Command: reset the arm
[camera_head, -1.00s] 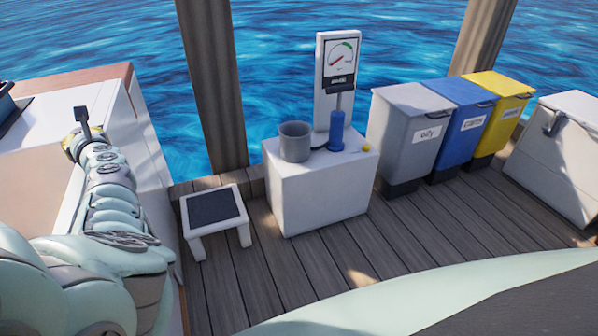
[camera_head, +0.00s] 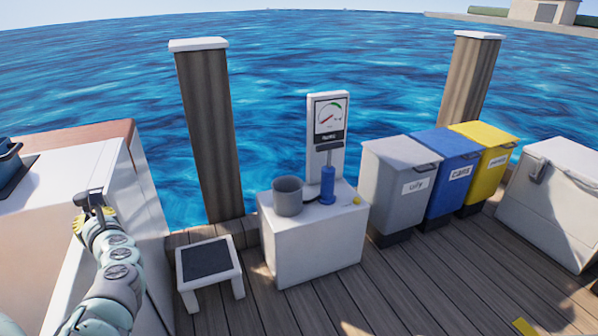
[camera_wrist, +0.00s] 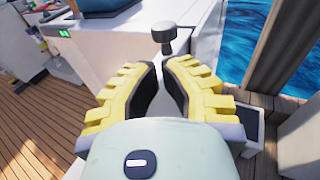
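My gripper (camera_head: 84,216) is at the left of the head view, beside a white counter-like structure (camera_head: 75,168). In the wrist view my gripper (camera_wrist: 158,68) shows two yellow fingers with black pads. The fingers curve toward each other, and a gap with nothing visible in it lies between them. A dark knob on a short stem (camera_wrist: 163,33) stands just beyond the fingertips; it also shows above the gripper in the head view (camera_head: 88,198). I cannot tell whether the fingers touch the stem. My arm reaches up from the lower left.
A low stool (camera_head: 207,258) stands right of my arm. A white block (camera_head: 312,250) carries a grey bucket (camera_head: 288,197) and a gauge panel (camera_head: 328,120). Grey (camera_head: 400,185), blue (camera_head: 445,175) and yellow (camera_head: 485,160) bins stand at right. The deck in front is mostly clear.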

